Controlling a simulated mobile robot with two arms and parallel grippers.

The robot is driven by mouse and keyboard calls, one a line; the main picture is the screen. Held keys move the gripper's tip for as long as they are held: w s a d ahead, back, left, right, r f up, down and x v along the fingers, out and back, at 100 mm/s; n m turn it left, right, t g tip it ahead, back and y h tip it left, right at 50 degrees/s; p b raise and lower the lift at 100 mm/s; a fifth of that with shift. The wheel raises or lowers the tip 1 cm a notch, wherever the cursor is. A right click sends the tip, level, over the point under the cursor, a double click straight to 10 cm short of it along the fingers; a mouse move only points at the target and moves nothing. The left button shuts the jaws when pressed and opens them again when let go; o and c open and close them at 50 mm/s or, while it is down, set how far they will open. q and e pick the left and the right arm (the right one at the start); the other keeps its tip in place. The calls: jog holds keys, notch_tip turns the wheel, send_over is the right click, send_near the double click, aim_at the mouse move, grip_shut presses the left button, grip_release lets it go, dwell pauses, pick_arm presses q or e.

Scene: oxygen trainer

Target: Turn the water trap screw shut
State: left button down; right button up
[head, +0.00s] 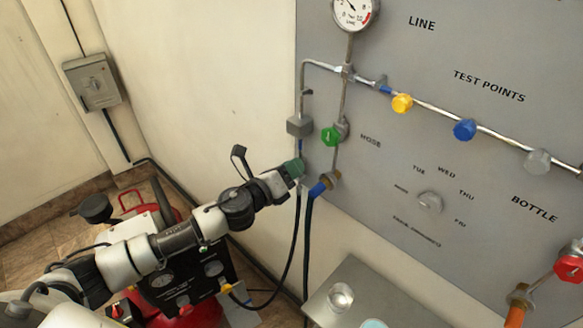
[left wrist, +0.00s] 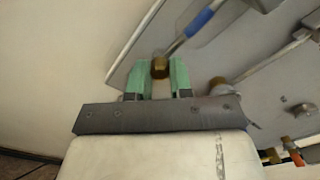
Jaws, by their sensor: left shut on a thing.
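The water trap seems to be the grey block (head: 299,125) on the pipe at the left edge of the grey panel. A thin pipe with a blue band runs down from it. My left gripper (head: 296,169) is below the block, its green fingers at the lower end of this pipe. In the left wrist view, the green fingers (left wrist: 160,76) are closed around a brass screw (left wrist: 160,67) at the pipe's end. The fingers hide the screw in the head view. My right gripper is in neither view.
Dark hoses hang below. A metal table (head: 370,278) with a glass (head: 340,297) stands lower right.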

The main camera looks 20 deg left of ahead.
pick_arm(q)
jog(key=shift+f, duration=0.1)
jog(key=c, duration=1)
grip_release()
jog(key=b+v, duration=0.3)
jog(key=v, duration=0.7)
jog(key=shift+s+a+b, duration=0.15)
jog(key=shift+s+b, duration=0.2)
